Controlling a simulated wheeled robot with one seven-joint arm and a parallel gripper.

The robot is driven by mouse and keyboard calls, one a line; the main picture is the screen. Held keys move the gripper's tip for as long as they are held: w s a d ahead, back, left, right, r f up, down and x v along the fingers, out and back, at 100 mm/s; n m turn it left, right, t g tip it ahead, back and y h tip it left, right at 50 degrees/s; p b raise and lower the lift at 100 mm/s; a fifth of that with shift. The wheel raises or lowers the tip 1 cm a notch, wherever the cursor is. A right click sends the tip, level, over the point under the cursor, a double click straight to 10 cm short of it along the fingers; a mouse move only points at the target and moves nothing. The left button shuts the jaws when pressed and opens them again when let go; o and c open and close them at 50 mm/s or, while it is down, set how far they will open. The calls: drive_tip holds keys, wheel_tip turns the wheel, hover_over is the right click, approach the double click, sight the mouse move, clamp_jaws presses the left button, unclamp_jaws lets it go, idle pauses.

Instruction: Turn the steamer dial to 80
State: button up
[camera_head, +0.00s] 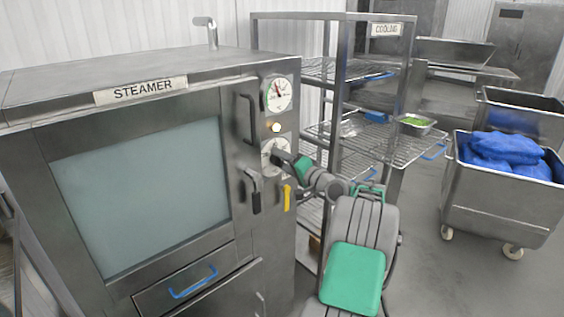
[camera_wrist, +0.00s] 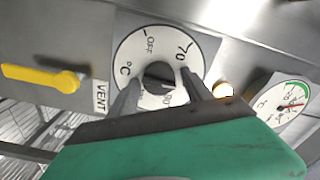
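The steamer (camera_head: 20,110) is a steel cabinet with a large glass door and a "STEAMER" label. Its round white dial (camera_head: 268,152) is on the right-hand panel, partly hidden by my gripper. In the wrist view the dial (camera_wrist: 130,60) shows OFF, °C and 70, plus another number partly covered. Its dark round knob (camera_wrist: 159,74) is at the centre. My gripper (camera_wrist: 161,80) is at the dial, with one finger on each side of the knob. The fingers look apart, with narrow gaps beside the knob; contact is unclear. The pointer setting cannot be read clearly.
A gauge with a red needle (camera_head: 277,95) is above the dial, with a small lit lamp (camera_head: 276,127) between. A door handle (camera_head: 250,188) and yellow vent lever (camera_head: 287,197) are close by. The cooling rack (camera_head: 345,90) stands right, beyond it a steel cart (camera_head: 490,200) with blue bags.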

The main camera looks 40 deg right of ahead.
drive_tip(key=shift+o, duration=0.5)
drive_tip(key=shift+f, duration=0.1)
drive_tip(key=shift+s, duration=0.15)
drive_tip(key=s+b, duration=0.1)
drive_tip(key=s, duration=0.6)
drive_tip(key=shift+s+b, duration=0.25)
drive_tip(key=shift+b, duration=0.05)
drive_tip(key=shift+d, duration=0.1)
